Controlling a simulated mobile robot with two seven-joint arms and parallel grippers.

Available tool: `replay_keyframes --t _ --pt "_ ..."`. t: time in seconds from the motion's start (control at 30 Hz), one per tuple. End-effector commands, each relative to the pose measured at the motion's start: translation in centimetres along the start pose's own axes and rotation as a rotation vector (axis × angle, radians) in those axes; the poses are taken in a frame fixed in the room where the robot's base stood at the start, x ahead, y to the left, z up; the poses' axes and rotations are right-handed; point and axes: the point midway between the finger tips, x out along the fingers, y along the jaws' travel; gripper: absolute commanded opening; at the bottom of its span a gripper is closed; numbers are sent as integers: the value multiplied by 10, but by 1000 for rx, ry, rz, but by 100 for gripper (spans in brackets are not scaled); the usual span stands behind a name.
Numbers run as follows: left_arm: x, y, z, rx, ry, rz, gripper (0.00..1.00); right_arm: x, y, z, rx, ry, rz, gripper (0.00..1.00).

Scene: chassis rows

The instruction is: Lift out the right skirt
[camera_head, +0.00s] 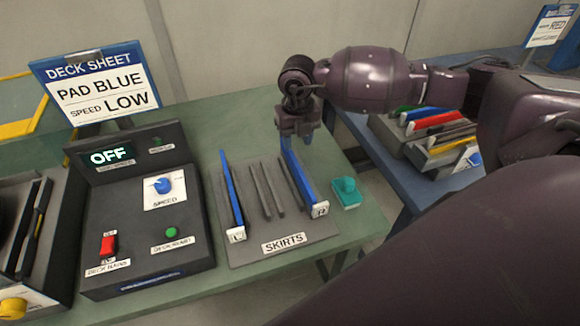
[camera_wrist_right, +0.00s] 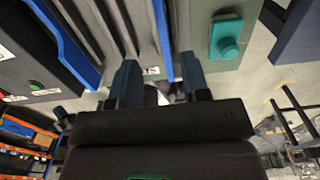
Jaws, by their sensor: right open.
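The right skirt (camera_head: 301,178) is an upright blue strip with a white end tag, standing at the right side of the grey skirts plate (camera_head: 262,228). The left skirt (camera_head: 232,194) is a similar blue strip at the plate's left side. My right gripper (camera_head: 297,140) is open at the far end of the right skirt. In the right wrist view, the right skirt (camera_wrist_right: 162,38) runs between the lines of the two open fingers (camera_wrist_right: 158,76). I cannot tell whether they touch it. My left gripper is not in view.
A teal block with a knob (camera_head: 346,192) sits just right of the plate. Dark rails (camera_head: 265,190) stand between the skirts. A control box (camera_head: 140,210) with a screen reading OFF stands left. A blue table (camera_head: 375,150) at the right holds a rack of coloured strips (camera_head: 432,122).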

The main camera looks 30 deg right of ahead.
Motion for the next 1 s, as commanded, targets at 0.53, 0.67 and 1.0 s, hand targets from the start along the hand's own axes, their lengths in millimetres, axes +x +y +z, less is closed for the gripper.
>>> replay_keyframes --t 0.53,0.67,1.0 --pt "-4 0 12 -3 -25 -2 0 57 0 -2 -1 3 2 43" --pt "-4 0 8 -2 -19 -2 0 66 0 -2 0 3 1 43" --pt "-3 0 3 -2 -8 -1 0 106 -1 -4 -1 3 2 43"
